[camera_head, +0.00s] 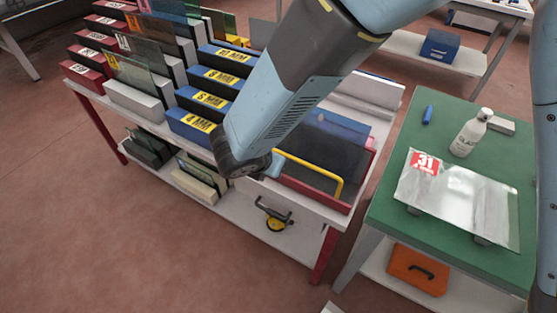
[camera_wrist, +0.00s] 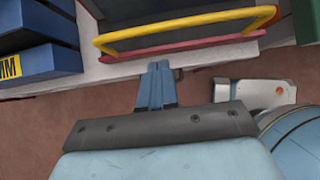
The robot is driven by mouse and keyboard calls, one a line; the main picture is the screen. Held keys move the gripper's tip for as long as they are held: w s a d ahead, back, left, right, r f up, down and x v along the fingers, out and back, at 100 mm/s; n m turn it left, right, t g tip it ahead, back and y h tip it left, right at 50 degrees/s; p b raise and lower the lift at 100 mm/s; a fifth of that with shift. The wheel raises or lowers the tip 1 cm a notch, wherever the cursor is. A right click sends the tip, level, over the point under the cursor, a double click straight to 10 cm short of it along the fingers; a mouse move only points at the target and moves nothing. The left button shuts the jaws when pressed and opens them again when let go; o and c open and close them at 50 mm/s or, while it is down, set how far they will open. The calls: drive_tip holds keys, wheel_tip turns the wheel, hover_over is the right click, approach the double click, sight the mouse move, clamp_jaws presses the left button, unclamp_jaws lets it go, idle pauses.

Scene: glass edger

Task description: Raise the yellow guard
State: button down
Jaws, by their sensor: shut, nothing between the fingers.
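The yellow guard (camera_head: 315,168) is a bent bar across the front of the dark, red-edged edger (camera_head: 335,150), on the table right of the blue racks. It sits low, close to the red edge. In the wrist view the guard (camera_wrist: 185,25) spans the top of the picture, its ends bending down near the red strip (camera_wrist: 185,47). My gripper (camera_wrist: 158,66) is shut and empty, its tips just short of the red strip and the guard in the picture. A gap between tips and guard shows there. In the head view my wrist covers the guard's left end.
Blue labelled racks (camera_head: 210,99) stand left of the edger. A black-and-yellow handled tool (camera_head: 274,220) lies on the lower shelf. Open floor lies in front.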

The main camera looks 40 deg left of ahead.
drive_tip(key=w+v, duration=0.1)
drive_tip(key=v, duration=0.7)
drive_tip(key=shift+s+r, duration=0.25)
drive_tip(key=shift+r, duration=0.4)
drive_tip(key=w+d+r+m+h, duration=0.2)
drive_tip(key=w+d+r+m, duration=0.35)
drive_tip(key=w+d, duration=0.3)
drive_tip(key=w+d+r+m+h, duration=0.1)
drive_tip(key=w+d+r+m, duration=0.45)
drive_tip(key=w+d, duration=0.3)
drive_tip(key=w+d+r+m+g, duration=0.1)
drive_tip(key=w+d+r+m, duration=0.3)
drive_tip(key=d, duration=0.5)
drive_tip(key=w+d+r+m+g, duration=0.1)
drive_tip(key=d+r+m+g, duration=0.1)
drive_tip(key=d+m, duration=0.55)
drive_tip(key=s+d+r+m, duration=0.1)
drive_tip(key=s+d+m, duration=0.2)
drive_tip(key=d+m, duration=0.2)
drive_tip(key=s+d+r+m+y, duration=0.1)
drive_tip(key=s+d+r+m, duration=0.1)
drive_tip(key=d+m, duration=0.3)
drive_tip(key=s+d+r+m+t, duration=0.1)
drive_tip(key=d+m, duration=0.4)
drive_tip(key=d, duration=0.6)
drive_tip(key=shift+s+r+y, duration=0.4)
drive_tip(key=shift+s+r, duration=0.05)
drive_tip(key=shift+s, duration=0.85)
drive_tip(key=shift+d, duration=0.1)
